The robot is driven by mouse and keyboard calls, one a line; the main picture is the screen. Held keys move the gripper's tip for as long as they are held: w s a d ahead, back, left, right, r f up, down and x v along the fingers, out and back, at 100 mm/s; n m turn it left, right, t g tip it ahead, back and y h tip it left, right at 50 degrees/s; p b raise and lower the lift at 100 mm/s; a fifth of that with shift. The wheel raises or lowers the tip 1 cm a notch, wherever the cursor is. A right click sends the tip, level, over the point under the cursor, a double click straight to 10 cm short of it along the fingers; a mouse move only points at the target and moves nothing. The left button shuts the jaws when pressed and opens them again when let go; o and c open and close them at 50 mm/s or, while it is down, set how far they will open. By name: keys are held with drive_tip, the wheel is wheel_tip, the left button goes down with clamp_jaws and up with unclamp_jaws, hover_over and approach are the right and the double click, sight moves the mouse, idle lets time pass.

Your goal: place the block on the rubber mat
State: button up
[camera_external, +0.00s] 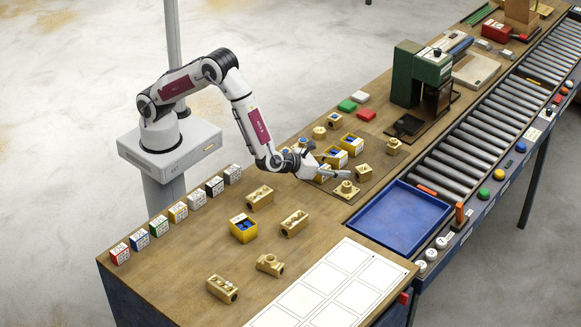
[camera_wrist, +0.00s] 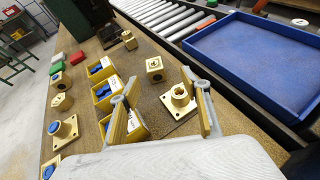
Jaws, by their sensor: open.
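Several brass blocks are in view, and I cannot tell which one the task means. My gripper (camera_external: 335,173) is low over the mat, open and holding nothing. Whether a finger touches the flange cannot be told.
Yellow bins with blue contents (camera_external: 350,144) stand close beside my gripper. A blue tray (camera_external: 400,215) and roller conveyor (camera_external: 460,150) lie to the right. A green machine (camera_external: 420,75) stands behind. More brass parts (camera_external: 294,223) and small labelled boxes (camera_external: 178,212) are at left.

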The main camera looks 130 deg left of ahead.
drive_tip(key=w+d+r+m+t+h, duration=0.4)
drive_tip(key=d+r+m+t+h, duration=0.15)
drive_tip(key=d+r+m, duration=0.65)
drive_tip(key=s+d+r+m+h, duration=0.6)
drive_tip(key=s+d+r+m, duration=0.2)
drive_tip(key=d+r+m, duration=0.4)
drive_tip(key=s+d+m+g+h, duration=0.1)
drive_tip(key=s+d+m, duration=0.2)
drive_tip(key=s+m, duration=0.45)
drive_tip(key=s+d+m+g+h, duration=0.1)
drive_tip(key=s+d+m+g, duration=0.1)
drive_tip(key=s+m, duration=0.6)
drive_tip(key=s+a+f+m+g, duration=0.1)
drive_tip(key=s+m, duration=0.3)
drive_tip(key=s, duration=0.5)
drive_tip(key=s+a+f+m+g+y, duration=0.1)
drive_tip(key=s+f+m, duration=0.1)
drive_tip(key=s+m, duration=0.3)
drive_tip(key=s, duration=0.4)
drive_tip(key=shift+s+a+f, duration=0.15)
drive_tip(key=shift+s+a, duration=0.15)
